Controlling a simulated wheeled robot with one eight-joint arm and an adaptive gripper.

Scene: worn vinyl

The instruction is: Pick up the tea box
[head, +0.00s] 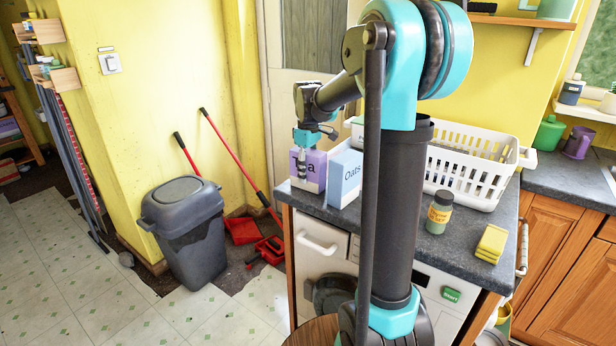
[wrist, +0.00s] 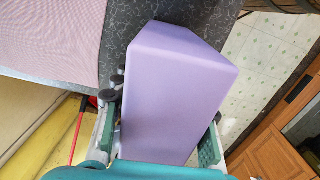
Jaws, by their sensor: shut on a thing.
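The tea box (head: 311,172) is a purple carton at the counter's left end, its label partly covered by my gripper. My gripper (head: 307,150) is over it from above. In the wrist view the plain purple box (wrist: 180,85) fills the space between the jaws, with a finger against each side, so my gripper (wrist: 162,112) is shut on it. The box looks upright in the head view. I cannot tell whether its base touches the counter.
A pale blue oats box (head: 344,175) stands close to its right. On the counter (head: 400,222) are a white basket (head: 468,165), a dark-lidded jar (head: 440,212) and a yellow sponge (head: 491,243). A grey bin (head: 185,235) stands on the floor, left.

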